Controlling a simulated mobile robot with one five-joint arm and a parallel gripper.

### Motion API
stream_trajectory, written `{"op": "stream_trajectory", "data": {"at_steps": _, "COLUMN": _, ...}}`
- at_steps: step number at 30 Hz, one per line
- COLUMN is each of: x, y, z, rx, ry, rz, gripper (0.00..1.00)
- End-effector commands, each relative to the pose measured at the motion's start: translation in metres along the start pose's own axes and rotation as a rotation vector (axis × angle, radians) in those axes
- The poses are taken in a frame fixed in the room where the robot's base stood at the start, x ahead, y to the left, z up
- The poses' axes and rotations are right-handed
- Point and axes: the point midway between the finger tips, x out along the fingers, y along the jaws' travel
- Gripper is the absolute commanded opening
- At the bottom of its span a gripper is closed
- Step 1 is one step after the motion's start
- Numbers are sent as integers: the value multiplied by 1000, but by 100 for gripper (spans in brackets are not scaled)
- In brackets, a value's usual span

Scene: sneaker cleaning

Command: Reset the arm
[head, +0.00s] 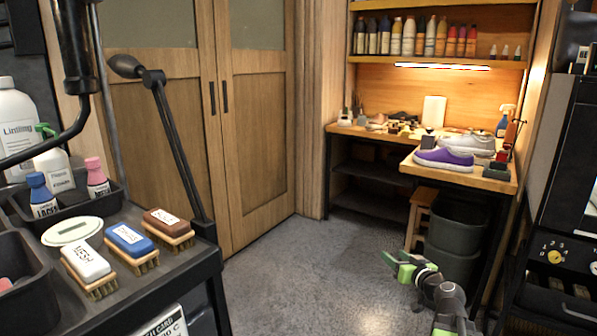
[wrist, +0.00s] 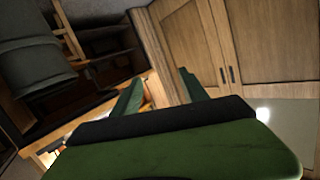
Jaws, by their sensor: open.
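My arm shows at the lower right of the head view, with my gripper (head: 396,266) at its end, green and black, over the open floor. The wrist view looks tilted past my gripper (wrist: 158,92); its two green fingers stand apart with a gap between them. Nothing shows between the fingers. My gripper is open, empty and apart from the furniture. Much of the lower wrist view is filled by the green and black gripper body.
A dark cart (head: 186,273) at left carries several brushes and bottles. The workbench (head: 402,146) at back right holds a purple sneaker (head: 444,158). A grey bin (head: 453,236) stands beside my arm. Wooden doors (head: 255,120) are behind. The floor (head: 300,270) between is clear.

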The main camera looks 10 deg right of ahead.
Motion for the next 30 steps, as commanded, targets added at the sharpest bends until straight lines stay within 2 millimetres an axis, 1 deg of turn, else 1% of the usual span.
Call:
{"op": "stream_trajectory", "data": {"at_steps": 1, "x": 15, "y": -43, "z": 10, "rx": -26, "ry": -50, "rz": -70, "gripper": 52}}
{"op": "stream_trajectory", "data": {"at_steps": 2, "x": 22, "y": -67, "z": 19, "rx": -41, "ry": -86, "rz": -110, "gripper": 52}}
{"op": "stream_trajectory", "data": {"at_steps": 3, "x": 30, "y": -100, "z": 31, "rx": -62, "ry": -137, "rz": -163, "gripper": 52}}
{"op": "stream_trajectory", "data": {"at_steps": 5, "x": 37, "y": -146, "z": 52, "rx": -94, "ry": -221, "rz": -238, "gripper": 52}}
{"op": "stream_trajectory", "data": {"at_steps": 6, "x": 39, "y": -176, "z": 67, "rx": -114, "ry": -281, "rz": -284, "gripper": 52}}
{"op": "stream_trajectory", "data": {"at_steps": 8, "x": 37, "y": -215, "z": 90, "rx": -143, "ry": -377, "rz": -341, "gripper": 52}}
{"op": "stream_trajectory", "data": {"at_steps": 9, "x": 34, "y": -237, "z": 106, "rx": -161, "ry": -445, "rz": -372, "gripper": 52}}
{"op": "stream_trajectory", "data": {"at_steps": 11, "x": 26, "y": -266, "z": 131, "rx": -188, "ry": -553, "rz": -404, "gripper": 52}}
{"op": "stream_trajectory", "data": {"at_steps": 12, "x": 18, "y": -281, "z": 148, "rx": -205, "ry": -631, "rz": -414, "gripper": 52}}
{"op": "stream_trajectory", "data": {"at_steps": 13, "x": 11, "y": -290, "z": 160, "rx": -218, "ry": -694, "rz": -415, "gripper": 52}}
{"op": "stream_trajectory", "data": {"at_steps": 15, "x": -10, "y": -299, "z": 189, "rx": -239, "ry": -855, "rz": -381, "gripper": 52}}
{"op": "stream_trajectory", "data": {"at_steps": 16, "x": -19, "y": -297, "z": 199, "rx": -243, "ry": -922, "rz": -352, "gripper": 52}}
{"op": "stream_trajectory", "data": {"at_steps": 17, "x": -28, "y": -290, "z": 208, "rx": -241, "ry": -986, "rz": -311, "gripper": 52}}
{"op": "stream_trajectory", "data": {"at_steps": 18, "x": -41, "y": -276, "z": 218, "rx": -230, "ry": -1065, "rz": -244, "gripper": 52}}
{"op": "stream_trajectory", "data": {"at_steps": 20, "x": -60, "y": -254, "z": 227, "rx": -203, "ry": -1168, "rz": -133, "gripper": 52}}
{"op": "stream_trajectory", "data": {"at_steps": 21, "x": -73, "y": -240, "z": 232, "rx": -179, "ry": -1233, "rz": -51, "gripper": 52}}
{"op": "stream_trajectory", "data": {"at_steps": 23, "x": -94, "y": -222, "z": 236, "rx": -125, "ry": -1320, "rz": 85, "gripper": 52}}
{"op": "stream_trajectory", "data": {"at_steps": 24, "x": -105, "y": -217, "z": 238, "rx": -68, "ry": -1361, "rz": 162, "gripper": 52}}
{"op": "stream_trajectory", "data": {"at_steps": 25, "x": -108, "y": -219, "z": 239, "rx": -13, "ry": -1369, "rz": 199, "gripper": 52}}
{"op": "stream_trajectory", "data": {"at_steps": 26, "x": -110, "y": -223, "z": 218, "rx": -14, "ry": -1364, "rz": 196, "gripper": 52}}
{"op": "stream_trajectory", "data": {"at_steps": 27, "x": -113, "y": -226, "z": 203, "rx": -17, "ry": -1363, "rz": 192, "gripper": 52}}
{"op": "stream_trajectory", "data": {"at_steps": 30, "x": -118, "y": -230, "z": 175, "rx": -18, "ry": -1361, "rz": 190, "gripper": 52}}
